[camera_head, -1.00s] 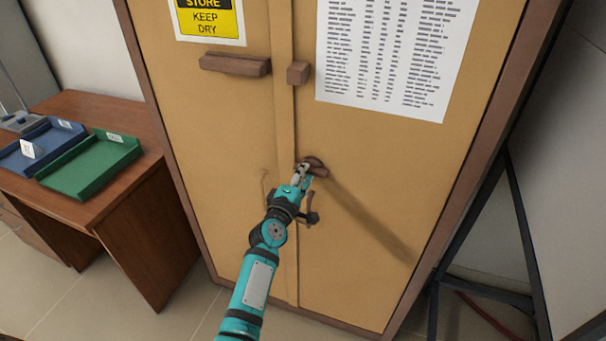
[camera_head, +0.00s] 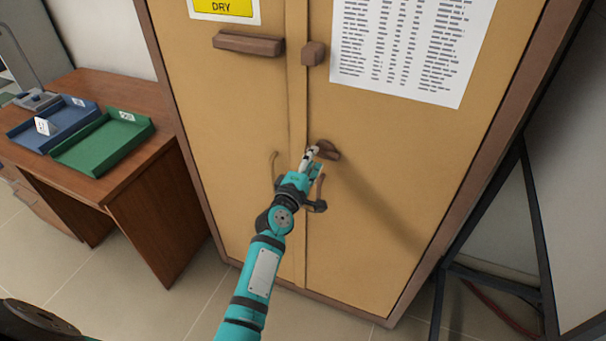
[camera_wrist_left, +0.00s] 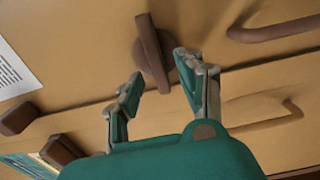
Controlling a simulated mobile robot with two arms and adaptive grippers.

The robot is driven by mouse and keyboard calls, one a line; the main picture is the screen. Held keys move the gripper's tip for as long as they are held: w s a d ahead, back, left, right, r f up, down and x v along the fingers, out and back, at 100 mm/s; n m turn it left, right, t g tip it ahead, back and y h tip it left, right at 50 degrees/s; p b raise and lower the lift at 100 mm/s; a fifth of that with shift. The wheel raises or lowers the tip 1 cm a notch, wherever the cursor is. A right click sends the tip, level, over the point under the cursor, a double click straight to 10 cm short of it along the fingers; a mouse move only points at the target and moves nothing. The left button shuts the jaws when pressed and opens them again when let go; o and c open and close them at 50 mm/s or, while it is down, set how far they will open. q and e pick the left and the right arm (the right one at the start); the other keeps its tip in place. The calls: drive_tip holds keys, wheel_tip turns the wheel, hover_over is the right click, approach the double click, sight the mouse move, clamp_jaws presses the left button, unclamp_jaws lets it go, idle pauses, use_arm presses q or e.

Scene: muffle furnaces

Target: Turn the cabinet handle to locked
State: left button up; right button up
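The tan cabinet (camera_head: 400,200) has a brown turn handle (camera_head: 328,151) on its right door, close to the seam between the doors. In the left wrist view the handle (camera_wrist_left: 153,58) is a bar on a round base. My left gripper (camera_head: 313,158) is at the handle, and its fingers partly cover it in the head view. In the left wrist view the gripper (camera_wrist_left: 158,80) is open, with a finger on either side of the bar's near end. Gaps show between bar and fingers; I cannot tell whether either touches. My right gripper is not in view.
Curved pull handles flank the door seam below the turn handle; one (camera_wrist_left: 285,27) shows clearly in the left wrist view. Brown blocks (camera_head: 248,44) sit higher up. A desk (camera_head: 150,180) with blue and green trays (camera_head: 105,143) stands left. A black metal frame (camera_head: 535,230) stands right.

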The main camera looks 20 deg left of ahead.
use_arm(q)
drive_tip(key=s, duration=1)
drive_tip(key=shift+s+a, duration=0.2)
drive_tip(key=shift+f, duration=0.1)
drive_tip(key=s+d+f+m+g, duration=0.2)
drive_tip(key=s+f+m+g, duration=0.15)
drive_tip(key=f, duration=0.75)
drive_tip(key=s+d+f+m+g+h, duration=0.1)
drive_tip(key=s+f+m+g, duration=0.2)
drive_tip(key=f, duration=0.8)
drive_tip(key=s+d+f+m+g, duration=0.25)
drive_tip(key=s+f, duration=0.25)
drive_tip(key=f, duration=0.6)
drive_tip(key=s+a+f+m+g, duration=0.25)
drive_tip(key=s+f+m, duration=0.25)
drive_tip(key=s+f, duration=0.85)
drive_tip(key=s+a+f+m+g, duration=0.1)
drive_tip(key=s+f+m, duration=0.1)
drive_tip(key=s, duration=0.5)
drive_tip(key=s+a+f+m+g+y, duration=0.1)
drive_tip(key=s+a+f+m+g, duration=0.1)
drive_tip(key=s, duration=0.6)
drive_tip(key=s+a+f+m+g, duration=0.2)
drive_tip(key=s+f, duration=0.1)
drive_tip(key=s, duration=0.5)
drive_tip(key=shift+y, duration=0.3)
drive_tip(key=shift+d+g, duration=0.1)
drive_tip(key=shift+g, duration=0.15)
drive_tip(key=shift+c, duration=0.2)
